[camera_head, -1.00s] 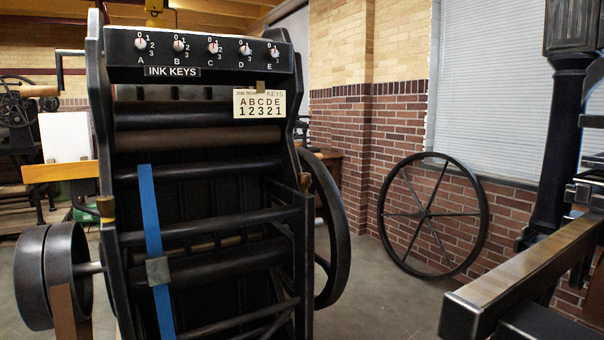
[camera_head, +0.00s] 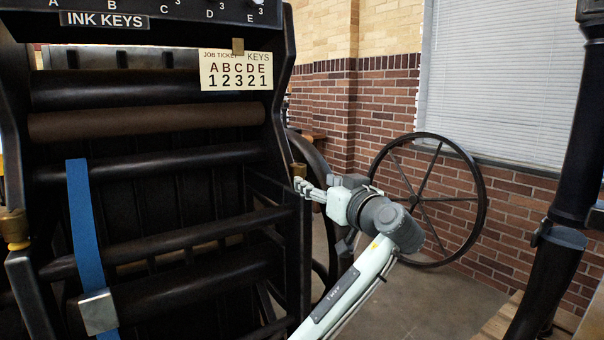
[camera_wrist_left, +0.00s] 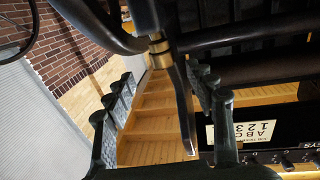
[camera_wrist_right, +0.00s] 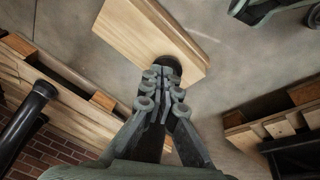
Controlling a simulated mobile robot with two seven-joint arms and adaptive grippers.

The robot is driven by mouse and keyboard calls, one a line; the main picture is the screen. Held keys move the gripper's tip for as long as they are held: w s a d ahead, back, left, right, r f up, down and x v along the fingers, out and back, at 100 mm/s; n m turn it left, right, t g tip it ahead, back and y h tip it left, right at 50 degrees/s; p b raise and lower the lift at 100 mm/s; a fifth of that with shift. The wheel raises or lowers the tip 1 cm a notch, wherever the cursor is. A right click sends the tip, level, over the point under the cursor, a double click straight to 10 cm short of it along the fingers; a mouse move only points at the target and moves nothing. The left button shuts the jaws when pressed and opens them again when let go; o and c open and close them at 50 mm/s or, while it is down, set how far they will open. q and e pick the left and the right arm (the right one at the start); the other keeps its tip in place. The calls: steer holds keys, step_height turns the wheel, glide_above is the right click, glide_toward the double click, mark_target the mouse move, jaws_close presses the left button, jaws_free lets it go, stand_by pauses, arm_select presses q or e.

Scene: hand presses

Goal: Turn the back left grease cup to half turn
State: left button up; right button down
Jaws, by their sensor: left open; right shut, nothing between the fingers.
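A brass grease cup (camera_head: 299,172) sits on the right side frame of the dark press (camera_head: 150,190). Another brass cup (camera_head: 14,228) is on the left side frame. I cannot tell from the frames which one the task calls back left. My left gripper (camera_head: 308,190) is open just below and beside the right cup. In the left wrist view, a brass-banded cup (camera_wrist_left: 158,50) shows beyond and between the parted fingers (camera_wrist_left: 163,82); no contact is clear. My right gripper (camera_wrist_right: 163,88) is shut and empty in the right wrist view; it is outside the head view.
A blue strap (camera_head: 84,205) with a metal block hangs down the press front. A job ticket (camera_head: 236,70) sits under the ink keys panel. A spoked wheel (camera_head: 470,200) leans by the brick wall. A wooden board (camera_wrist_right: 150,35) lies beyond my right gripper.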

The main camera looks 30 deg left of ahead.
mark_target(301, 170)
arm_select(q)
steer(key=x, duration=0.2)
steer(key=p+x, duration=0.1)
steer(key=x, duration=0.1)
steer(key=r+x, duration=0.1)
steer(key=x, duration=0.1)
steer(key=shift+a+r, duration=0.1)
steer(key=shift+a, duration=0.2)
steer(key=shift+w+a, duration=0.3)
steer(key=shift+a, duration=0.1)
arm_select(e)
steer(key=f, duration=0.1)
steer(key=s+f, duration=0.1)
steer(key=f, duration=0.1)
steer(key=shift+d+f, duration=0.15)
steer(key=shift+f, duration=0.1)
